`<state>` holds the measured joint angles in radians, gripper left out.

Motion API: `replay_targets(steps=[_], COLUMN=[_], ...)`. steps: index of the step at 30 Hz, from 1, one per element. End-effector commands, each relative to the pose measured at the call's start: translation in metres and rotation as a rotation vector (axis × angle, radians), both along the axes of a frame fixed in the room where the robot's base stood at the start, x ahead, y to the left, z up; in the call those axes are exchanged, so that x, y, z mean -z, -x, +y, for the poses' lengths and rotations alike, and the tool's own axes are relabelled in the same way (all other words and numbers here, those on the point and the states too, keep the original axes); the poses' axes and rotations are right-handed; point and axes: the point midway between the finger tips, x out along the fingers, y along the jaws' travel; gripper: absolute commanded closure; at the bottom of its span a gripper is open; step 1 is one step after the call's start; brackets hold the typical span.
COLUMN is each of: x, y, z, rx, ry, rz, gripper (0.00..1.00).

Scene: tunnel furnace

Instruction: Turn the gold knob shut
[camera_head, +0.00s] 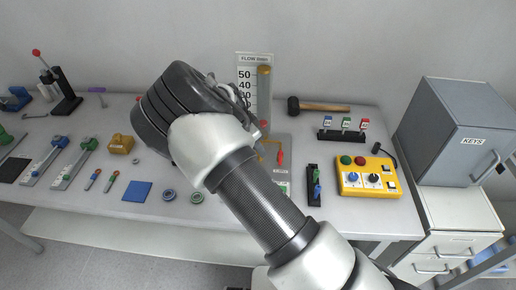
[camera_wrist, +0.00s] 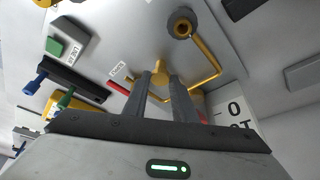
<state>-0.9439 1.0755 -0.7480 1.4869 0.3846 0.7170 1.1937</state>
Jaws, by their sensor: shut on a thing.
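In the wrist view, the gold knob (camera_wrist: 160,66) shows between the tips of my gripper (camera_wrist: 160,80), which is shut on it. The fingers hide the knob's lower part. A gold pipe (camera_wrist: 216,66) bends around behind the fingers to a round dark fitting. A red lever (camera_wrist: 118,87) lies just left of the fingers, next to a small white label. In the head view, my arm covers the knob and my gripper. The flow meter (camera_head: 264,98) stands upright behind the arm, and the red lever shows to its lower right (camera_head: 281,157).
A hammer (camera_head: 322,107) and a rack of coloured tags (camera_head: 342,136) lie behind. A grey key cabinet (camera_head: 455,135) is at the far right.

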Motion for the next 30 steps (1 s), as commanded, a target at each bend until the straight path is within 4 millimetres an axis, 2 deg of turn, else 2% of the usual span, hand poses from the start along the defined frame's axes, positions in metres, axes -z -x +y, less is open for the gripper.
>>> replay_targets(steps=[9,22,23,24,26,30], x=[0.0011,0.0012,0.0013,0.0012,0.0012,0.0008], y=[-0.0005,-0.0002,0.0,-0.0001,-0.0001,-0.0004], z=[0.0015,0.0015,0.0015,0.0014,0.0014,0.001], rx=[0.079,0.088,0.088,0.088,0.088,0.087], ry=[-0.002,-0.002,-0.002,-0.002,-0.002,-0.001], rz=[0.001,0.002,0.002,0.002,0.002,0.002], gripper=[0.98,0.98,0.72,0.65,0.57,0.57])
